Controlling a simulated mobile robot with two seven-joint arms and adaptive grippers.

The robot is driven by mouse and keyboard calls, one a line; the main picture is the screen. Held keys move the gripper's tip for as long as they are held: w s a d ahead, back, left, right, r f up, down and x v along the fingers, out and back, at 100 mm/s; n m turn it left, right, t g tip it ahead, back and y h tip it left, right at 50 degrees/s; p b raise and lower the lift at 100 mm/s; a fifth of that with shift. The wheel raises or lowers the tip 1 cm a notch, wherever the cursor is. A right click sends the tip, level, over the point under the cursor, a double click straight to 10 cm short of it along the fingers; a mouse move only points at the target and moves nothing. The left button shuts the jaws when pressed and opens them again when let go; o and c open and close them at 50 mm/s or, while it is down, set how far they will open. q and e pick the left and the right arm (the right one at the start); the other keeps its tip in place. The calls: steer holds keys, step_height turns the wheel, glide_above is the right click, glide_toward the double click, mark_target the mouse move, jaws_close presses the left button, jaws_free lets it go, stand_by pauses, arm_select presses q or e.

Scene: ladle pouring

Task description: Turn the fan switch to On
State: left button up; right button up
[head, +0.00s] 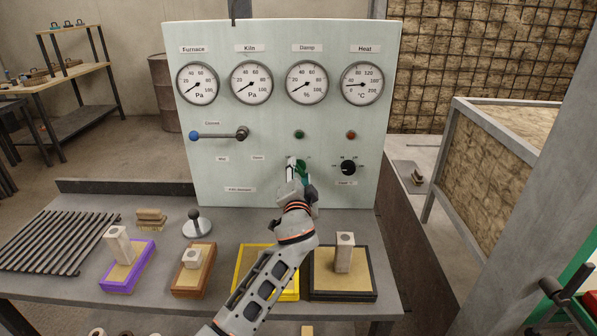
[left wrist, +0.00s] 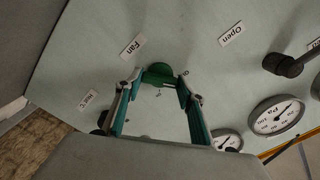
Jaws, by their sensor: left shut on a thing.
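The fan switch is a green knob (head: 301,167) on the pale green panel (head: 270,184), below the Damp gauge. My left gripper (head: 297,168) is at the knob and hides much of it. In the left wrist view the green knob (left wrist: 158,72) sits between the two fingertips (left wrist: 157,83), with the "Fan" label (left wrist: 131,47) beside it. The gripper is shut on the knob. Which position the knob points to cannot be told. My right gripper is not in view.
A black knob (head: 348,168) is close on the right, and a blue-ended lever (head: 220,134) is on the left. Gauges line the panel's top. Coloured trays, including a purple one (head: 112,284), and a rack of dark rods (head: 50,243) occupy the bench below.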

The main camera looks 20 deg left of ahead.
arm_select(q)
steer(key=m+p, duration=0.2)
steer(key=m, duration=0.2)
steer(key=shift+r+m, duration=0.15)
steer(key=shift+m, duration=0.15)
steer(key=m+p, duration=0.2)
steer(key=m, duration=0.1)
steer(key=shift+m, duration=0.4)
steer(key=m+p, duration=0.3)
steer(key=m, duration=0.2)
steer(key=shift+f+m+p, duration=0.2)
steer(key=shift+m+p, duration=0.35)
steer(key=shift+m, duration=0.85)
steer(key=o, duration=1.1)
steer(key=shift+o, duration=0.2)
